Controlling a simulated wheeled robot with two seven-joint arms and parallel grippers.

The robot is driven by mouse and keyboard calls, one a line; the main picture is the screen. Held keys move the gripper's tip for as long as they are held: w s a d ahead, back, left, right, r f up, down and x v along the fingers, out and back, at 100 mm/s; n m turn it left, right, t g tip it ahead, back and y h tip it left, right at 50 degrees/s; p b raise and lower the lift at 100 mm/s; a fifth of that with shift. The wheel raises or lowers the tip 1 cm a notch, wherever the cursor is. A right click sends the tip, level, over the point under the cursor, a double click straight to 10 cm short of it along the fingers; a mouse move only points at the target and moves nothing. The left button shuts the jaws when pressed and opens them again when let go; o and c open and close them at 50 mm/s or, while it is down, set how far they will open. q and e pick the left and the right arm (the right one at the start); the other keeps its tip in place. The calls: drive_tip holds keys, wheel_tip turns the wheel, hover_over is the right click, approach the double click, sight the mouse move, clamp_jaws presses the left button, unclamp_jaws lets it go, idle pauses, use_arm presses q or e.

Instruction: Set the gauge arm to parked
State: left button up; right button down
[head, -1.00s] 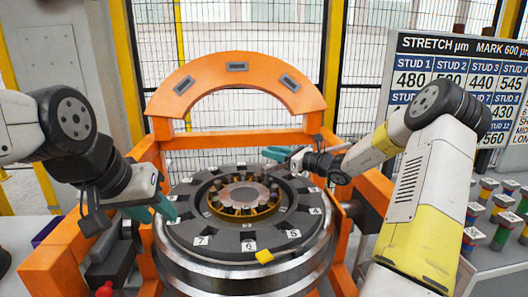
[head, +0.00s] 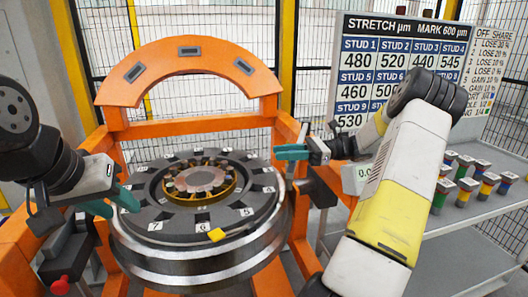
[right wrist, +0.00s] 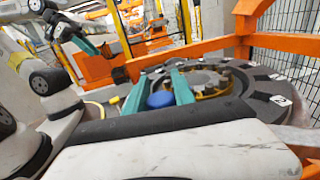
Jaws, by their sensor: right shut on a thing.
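My right gripper (head: 292,152) is at the right rear edge of the dark ring fixture (head: 160,226), its teal fingers pointing left. In the right wrist view its fingers are closed around a blue knob (right wrist: 160,99). The knob seems to belong to the gauge arm, whose grey upright part (head: 303,134) shows just behind the fingers in the head view. The rest of the gauge arm is mostly hidden by the gripper. My left gripper (head: 112,203) is at the ring's left edge, with its teal fingers apart and nothing seen between them.
An orange arched gantry (head: 190,52) stands behind the ring. A small readout (head: 363,173) is partly hidden by my right arm. Several coloured studs (head: 465,190) stand on the right table (head: 480,222). A stretch board (head: 400,65) stands behind.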

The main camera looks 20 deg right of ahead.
drive_tip(key=shift+s+d+g, duration=0.2)
drive_tip(key=shift+d+g, duration=0.15)
drive_tip(key=shift+g, duration=0.05)
drive_tip(key=c, duration=1.1)
unclamp_jaws()
drive_tip(key=shift+o, duration=0.2)
drive_tip(key=s+a+r, duration=0.2)
drive_tip(key=s+a, duration=0.1)
drive_tip(key=s, duration=0.4)
drive_tip(key=s+a+r, duration=0.3)
drive_tip(key=s, duration=0.4)
drive_tip(key=shift+s+a, duration=0.3)
drive_tip(key=shift+c, duration=0.2)
